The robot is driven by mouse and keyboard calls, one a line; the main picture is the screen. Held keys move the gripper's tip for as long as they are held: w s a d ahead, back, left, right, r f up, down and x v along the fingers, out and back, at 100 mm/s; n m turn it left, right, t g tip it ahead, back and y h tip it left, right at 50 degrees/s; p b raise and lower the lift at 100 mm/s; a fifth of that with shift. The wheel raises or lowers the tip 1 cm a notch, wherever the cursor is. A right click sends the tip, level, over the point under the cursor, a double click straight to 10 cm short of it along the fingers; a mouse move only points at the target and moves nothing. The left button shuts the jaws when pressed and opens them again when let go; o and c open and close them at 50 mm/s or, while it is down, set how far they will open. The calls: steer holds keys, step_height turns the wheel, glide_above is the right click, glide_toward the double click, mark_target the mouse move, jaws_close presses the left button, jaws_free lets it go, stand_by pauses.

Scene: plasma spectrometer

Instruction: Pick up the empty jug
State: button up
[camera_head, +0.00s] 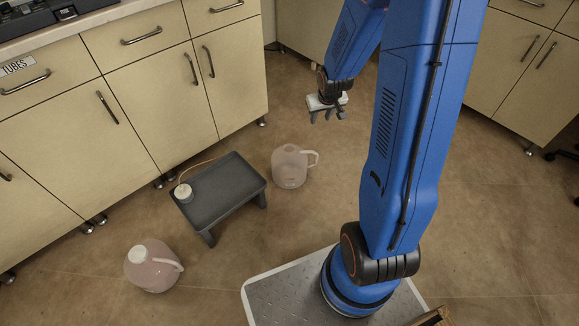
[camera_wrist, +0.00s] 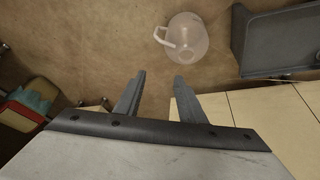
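A translucent jug (camera_head: 290,167) with a side handle stands on the floor at the right end of a low grey stool. In the wrist view the same jug (camera_wrist: 187,40) is near the top, beyond my fingertips, its handle on the left; I cannot clearly tell any liquid in it. A second jug (camera_head: 152,268) with a whitish top and pinkish contents stands on the floor at the lower left. My gripper (camera_head: 327,115) hangs above the floor, up and right of the first jug, apart from it. In the wrist view my gripper (camera_wrist: 159,77) is open and empty.
The low grey stool (camera_head: 232,198) stands between the jugs, with a white cap (camera_head: 183,192) and a thin tube on it. Cabinets (camera_head: 150,85) line the left and back. Open floor (camera_head: 235,258) lies in front of the stool.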

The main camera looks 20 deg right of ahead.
steer(key=s+d+x, duration=0.2)
steer(key=x, duration=0.9)
glide_toward(317, 157)
steer(key=shift+m, duration=0.3)
steer(key=shift+x, duration=6.25)
steer(key=shift+a, duration=0.1)
jaws_close()
